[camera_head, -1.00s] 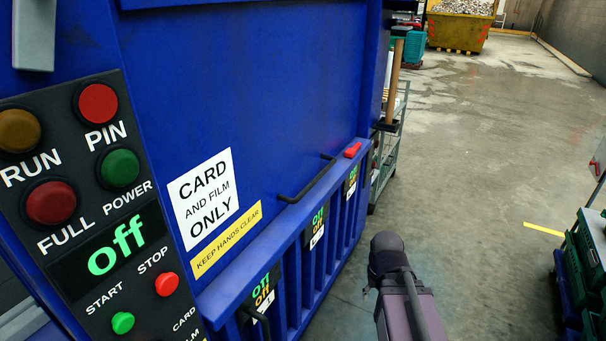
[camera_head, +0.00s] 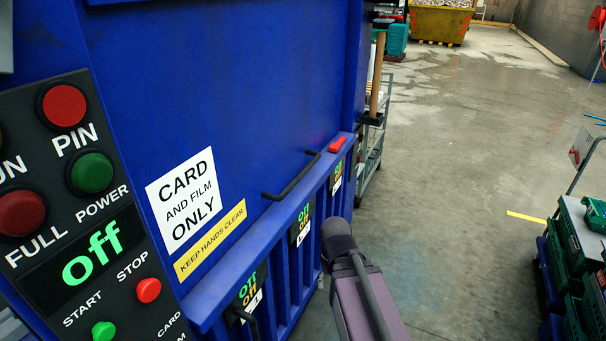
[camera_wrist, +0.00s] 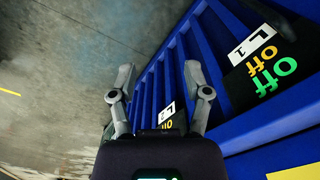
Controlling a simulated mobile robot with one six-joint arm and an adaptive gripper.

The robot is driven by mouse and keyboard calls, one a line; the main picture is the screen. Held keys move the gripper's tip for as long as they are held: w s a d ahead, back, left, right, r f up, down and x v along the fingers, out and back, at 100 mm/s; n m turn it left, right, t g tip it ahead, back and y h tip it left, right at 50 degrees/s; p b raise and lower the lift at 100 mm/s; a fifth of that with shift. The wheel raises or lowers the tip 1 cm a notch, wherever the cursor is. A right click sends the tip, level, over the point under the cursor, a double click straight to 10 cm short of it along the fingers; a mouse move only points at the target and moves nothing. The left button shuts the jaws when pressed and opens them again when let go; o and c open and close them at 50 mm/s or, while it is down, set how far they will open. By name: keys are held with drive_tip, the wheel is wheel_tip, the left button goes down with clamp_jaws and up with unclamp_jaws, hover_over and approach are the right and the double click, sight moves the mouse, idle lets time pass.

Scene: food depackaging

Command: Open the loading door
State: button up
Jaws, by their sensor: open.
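The blue loading door (camera_head: 240,75) of the machine fills the left of the head view and looks closed. It carries a white "CARD AND FILM ONLY" sign (camera_head: 187,200). A black bar handle (camera_head: 292,180) runs along its lower edge, and a red piece (camera_head: 337,145) sits to the right of the handle. In the wrist view, my gripper (camera_wrist: 158,78) is open and empty, in front of the machine's blue ribbed lower front (camera_wrist: 185,60). The wrist view does not show the door handle.
A control panel (camera_head: 85,230) with a green "off" display is at the left. A grey trolley (camera_head: 372,145) stands past the machine. Green crates (camera_head: 575,250) are at the right. A yellow skip (camera_head: 440,24) is at the back. The concrete floor between is clear.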

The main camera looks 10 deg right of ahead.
drive_tip(key=w+a+m+t+y+b, duration=0.1)
drive_tip(key=w+a+t+y+b, duration=0.2)
drive_tip(key=w, duration=0.7)
drive_tip(key=m+t+y+b, duration=0.4)
drive_tip(key=m+t+y, duration=0.1)
drive_tip(key=m+t, duration=0.45)
approach(303, 173)
drive_tip(key=s+d+f, duration=0.2)
drive_tip(key=shift+w+r+t, duration=0.1)
drive_tip(key=shift+r+t, duration=0.35)
drive_tip(key=shift+t, duration=0.2)
drive_tip(key=shift+w, duration=0.1)
drive_tip(key=b+x, duration=0.2)
drive_tip(key=x, duration=1.1)
drive_tip(key=shift+w+a+f, duration=0.15)
drive_tip(key=shift+a, duration=0.2)
clamp_jaws()
